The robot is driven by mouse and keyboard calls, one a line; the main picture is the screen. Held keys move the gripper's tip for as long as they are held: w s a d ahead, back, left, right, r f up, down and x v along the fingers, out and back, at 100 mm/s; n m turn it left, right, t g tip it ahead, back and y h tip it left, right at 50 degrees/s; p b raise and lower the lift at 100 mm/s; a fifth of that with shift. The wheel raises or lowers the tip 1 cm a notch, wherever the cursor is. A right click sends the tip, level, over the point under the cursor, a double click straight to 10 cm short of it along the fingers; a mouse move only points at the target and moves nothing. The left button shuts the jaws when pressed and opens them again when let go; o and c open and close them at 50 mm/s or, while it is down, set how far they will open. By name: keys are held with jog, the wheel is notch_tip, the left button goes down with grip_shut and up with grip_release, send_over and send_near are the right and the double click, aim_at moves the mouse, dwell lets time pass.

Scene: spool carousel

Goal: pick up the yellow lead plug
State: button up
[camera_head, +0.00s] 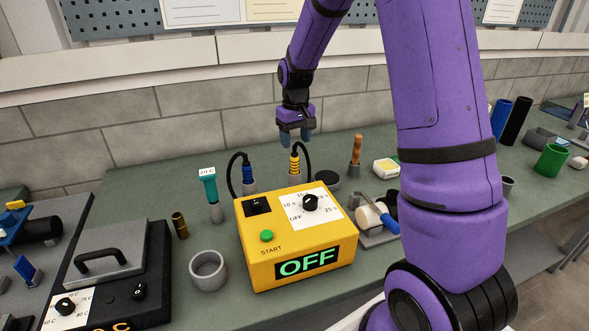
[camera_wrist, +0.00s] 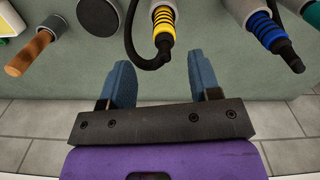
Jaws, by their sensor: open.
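The yellow lead plug (camera_head: 294,164) stands upright in a grey holder behind the yellow box, with a black cable curving from its top. It also shows in the wrist view (camera_wrist: 163,24), near the top and between the lines of my fingers. My gripper (camera_head: 294,138) is open and empty, above the plug in the head view. In the wrist view its two blue fingers (camera_wrist: 165,84) are spread apart, and the plug lies beyond their tips, apart from them. A similar plug with blue rings (camera_head: 248,174) stands to the left in the head view; it is at the right in the wrist view (camera_wrist: 268,30).
The yellow box (camera_head: 265,269) with a dial and an OFF display stands in front of the plugs. A dark round piece (camera_head: 327,180) and a wooden-handled tool (camera_head: 356,150) stand to the right. A teal-topped tool (camera_head: 209,187) and a grey cup (camera_head: 208,271) stand left.

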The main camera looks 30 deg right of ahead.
aim_at(294, 156)
jog(key=shift+s+a+f, duration=0.1)
jog(key=shift+a+f, duration=0.05)
jog(key=shift+f, duration=1.8)
jog(key=shift+s+a+f, duration=0.1)
jog(key=shift+a+f, duration=0.05)
jog(key=shift+f, duration=1.75)
jog(key=shift+c, duration=0.5)
jog(key=c, duration=0.9)
